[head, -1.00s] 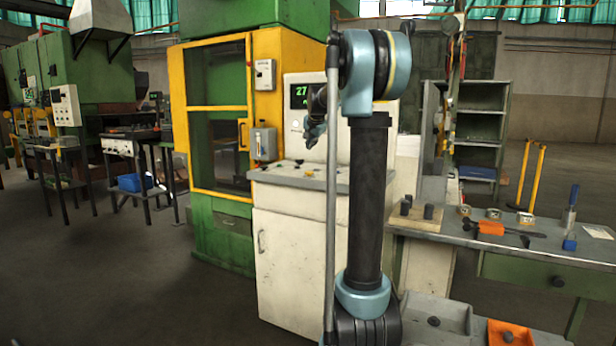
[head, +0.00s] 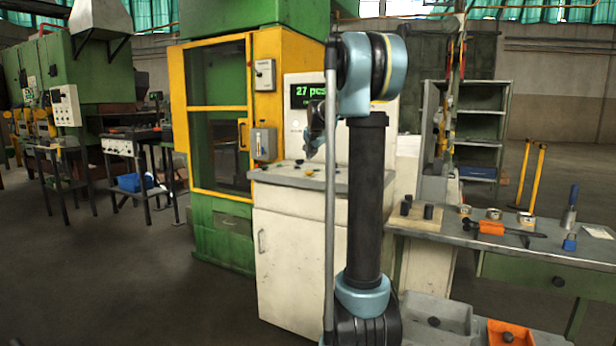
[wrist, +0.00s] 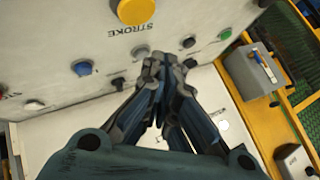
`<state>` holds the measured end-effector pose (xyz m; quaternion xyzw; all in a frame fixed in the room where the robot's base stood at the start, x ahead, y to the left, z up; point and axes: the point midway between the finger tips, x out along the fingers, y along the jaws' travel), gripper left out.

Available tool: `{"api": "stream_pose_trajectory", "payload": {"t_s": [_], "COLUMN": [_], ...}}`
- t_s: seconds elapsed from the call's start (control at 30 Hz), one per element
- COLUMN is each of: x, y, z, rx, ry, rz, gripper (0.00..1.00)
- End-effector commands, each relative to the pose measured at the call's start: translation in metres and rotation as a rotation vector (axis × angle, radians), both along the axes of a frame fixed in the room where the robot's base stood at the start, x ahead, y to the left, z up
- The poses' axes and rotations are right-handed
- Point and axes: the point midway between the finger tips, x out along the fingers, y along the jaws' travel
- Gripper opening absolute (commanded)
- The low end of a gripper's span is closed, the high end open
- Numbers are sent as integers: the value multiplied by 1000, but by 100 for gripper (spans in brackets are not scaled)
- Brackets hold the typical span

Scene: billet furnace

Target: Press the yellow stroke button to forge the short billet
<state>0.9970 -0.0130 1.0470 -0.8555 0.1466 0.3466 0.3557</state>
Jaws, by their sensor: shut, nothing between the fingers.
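The yellow stroke button (wrist: 134,10) is a large round cap at the top edge of the wrist view, with the word STROKE printed beside it. It stands on the pale top of the control console (head: 262,175). My gripper (wrist: 160,62) is shut and empty, its fingertips over the panel below and right of the button in the wrist view, with a gap to it in the picture. In the head view my gripper (head: 313,148) is low over the console, partly hidden by my arm. Whether the fingertips touch the panel cannot be told.
A blue button (wrist: 82,68), a green-blue one (wrist: 224,34) and several dark knobs surround the fingers. A green display (head: 306,96) reading "27 pcs" rises behind the console. The yellow-framed press (head: 222,108) stands left; a workbench (head: 520,250) stands right.

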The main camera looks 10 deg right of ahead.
Motion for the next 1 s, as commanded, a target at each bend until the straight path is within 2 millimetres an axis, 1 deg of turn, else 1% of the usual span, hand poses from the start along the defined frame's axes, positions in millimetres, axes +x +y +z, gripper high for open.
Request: {"api": "stream_pose_trajectory", "payload": {"t_s": [0.03,0.2,0.4,0.57,1.0], "x": [0,0,0,0,0], "y": [0,0,0,0,0], "z": [-7,-24,-36,-40,-40], "rx": [0,0,0,0,0], "ry": [0,0,0,0,0], "rz": [0,0,0,0,0], "gripper": [0,0,0,0,0]}}
